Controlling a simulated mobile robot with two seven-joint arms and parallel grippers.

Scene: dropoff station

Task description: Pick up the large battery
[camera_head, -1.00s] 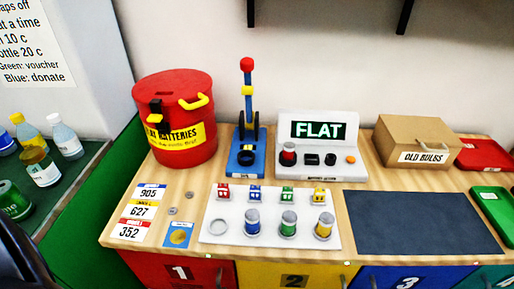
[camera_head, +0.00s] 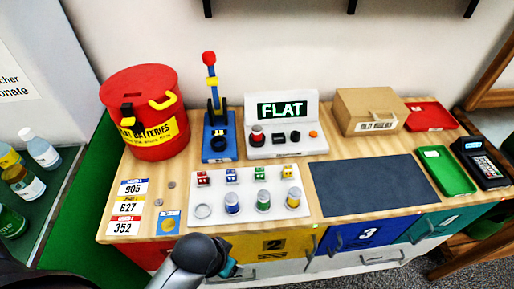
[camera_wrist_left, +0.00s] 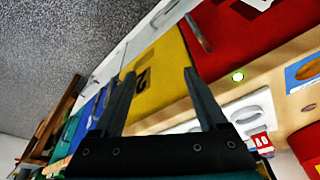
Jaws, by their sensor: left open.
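No item is plainly marked as the large battery. A red-topped cylinder (camera_head: 257,135) sits at the left of the white tester (camera_head: 283,145), whose screen reads FLAT; dark items sit beside it. Blue (camera_head: 232,202), green (camera_head: 263,200) and yellow (camera_head: 294,198) banded cylinders stand on the white board (camera_head: 215,192), with an empty ring (camera_head: 203,211) at its left. My left gripper (camera_wrist_left: 158,73) is open and empty in the left wrist view, over the drawer fronts. In the head view my left wrist hides most of it, below the counter's front edge. My right gripper is not in view.
A red FLAT BATTERIES bin (camera_head: 145,105) and a blue lever stand (camera_head: 219,143) are at the back left. A box (camera_head: 370,108), red tray (camera_head: 432,117), green tray (camera_head: 446,172) and card terminal (camera_head: 480,160) are at right. The dark mat (camera_head: 372,188) is bare.

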